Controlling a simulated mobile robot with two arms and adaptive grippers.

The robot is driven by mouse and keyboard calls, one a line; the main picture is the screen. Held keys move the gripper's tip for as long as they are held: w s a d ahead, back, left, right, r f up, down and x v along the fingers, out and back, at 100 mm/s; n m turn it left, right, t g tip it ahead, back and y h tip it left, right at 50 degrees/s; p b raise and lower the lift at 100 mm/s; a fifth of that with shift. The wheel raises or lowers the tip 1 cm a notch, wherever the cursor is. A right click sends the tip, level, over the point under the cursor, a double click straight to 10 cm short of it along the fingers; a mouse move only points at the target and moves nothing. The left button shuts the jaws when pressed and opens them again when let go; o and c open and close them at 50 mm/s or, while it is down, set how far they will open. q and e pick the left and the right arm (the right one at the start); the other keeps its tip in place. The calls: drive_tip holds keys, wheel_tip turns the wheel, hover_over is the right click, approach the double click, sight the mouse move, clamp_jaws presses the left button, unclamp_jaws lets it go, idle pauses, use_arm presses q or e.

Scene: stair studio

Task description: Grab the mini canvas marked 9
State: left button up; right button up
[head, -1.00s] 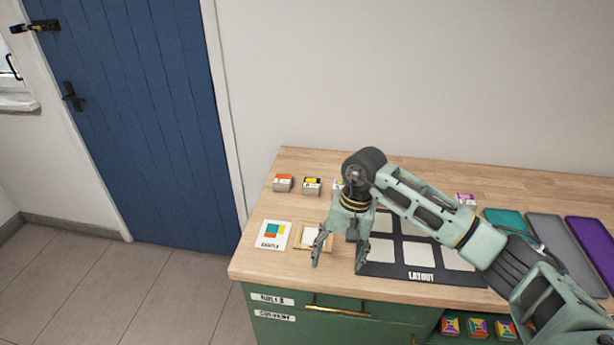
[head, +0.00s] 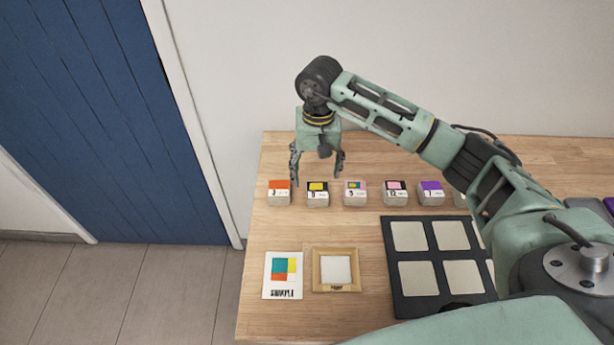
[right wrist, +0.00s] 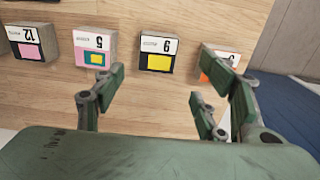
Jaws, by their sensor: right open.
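The mini canvas marked 9 (head: 317,195) is a small block with a white label and a yellow square on black. It stands second from the left in a row at the back of the wooden table. In the right wrist view the canvas marked 9 (right wrist: 158,54) appears upside down, ahead of the fingers. My right gripper (head: 317,171) is open and empty, pointing down just above this canvas, its fingers spread to either side. The right gripper's fingers (right wrist: 150,82) also show in its wrist view, not touching the canvas. My left gripper is not in view.
An orange-topped canvas (head: 279,192) stands close on the left, the pink canvas marked 5 (head: 355,193) close on the right. More canvases continue right. In front lie a sample card (head: 283,276), a small wooden frame (head: 336,287) and a dark layout board (head: 405,306).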

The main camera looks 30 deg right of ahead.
sight(318, 190)
drive_tip(key=f+p, duration=0.1)
drive_tip(key=s+f, duration=0.1)
drive_tip(key=f, duration=0.1)
drive_tip(key=shift+p, duration=0.35)
wheel_tip(318, 190, down, 4)
drive_tip(key=shift+f+p, duration=0.1)
drive_tip(key=shift+p, duration=0.65)
drive_tip(key=shift+f, duration=0.1)
drive_tip(key=c, duration=1.2)
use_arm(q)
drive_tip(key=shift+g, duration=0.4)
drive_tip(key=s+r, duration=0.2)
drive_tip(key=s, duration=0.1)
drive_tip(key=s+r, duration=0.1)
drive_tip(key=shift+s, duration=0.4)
